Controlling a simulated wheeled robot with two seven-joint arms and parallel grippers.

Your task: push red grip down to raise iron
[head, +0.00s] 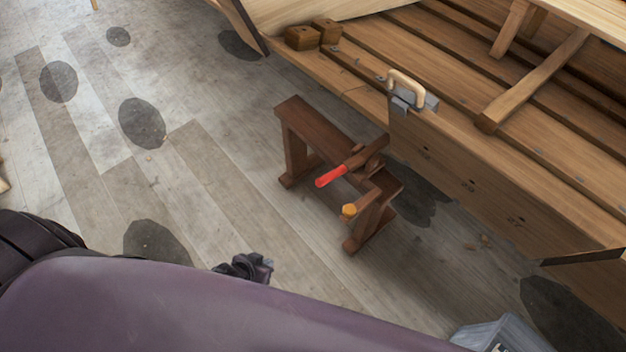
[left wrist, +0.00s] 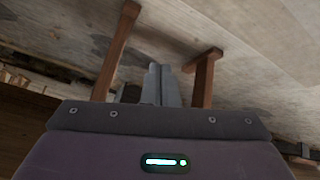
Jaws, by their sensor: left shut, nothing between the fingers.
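The red grip (head: 330,177) is the near end of a bar (head: 363,157) lying across a dark brown wooden stand (head: 318,129). The bar slants up to the right in the head view. A grey metal block (head: 405,101) with a pale wooden handle sits at the plank edge beyond; I cannot tell if it is the iron. My left gripper (head: 262,267) is low and left of the stand, apart from the red grip. Its fingers are shut and empty in the left wrist view (left wrist: 161,85), where wooden legs (left wrist: 205,80) show beyond them. My right gripper is not seen.
An orange knob (head: 349,211) sticks out by the stand's near leg. The wooden hull (head: 470,178) fills the right and back. Two wooden blocks (head: 313,34) rest on its edge. The plank floor (head: 215,190) left of the stand is clear apart from dark patches.

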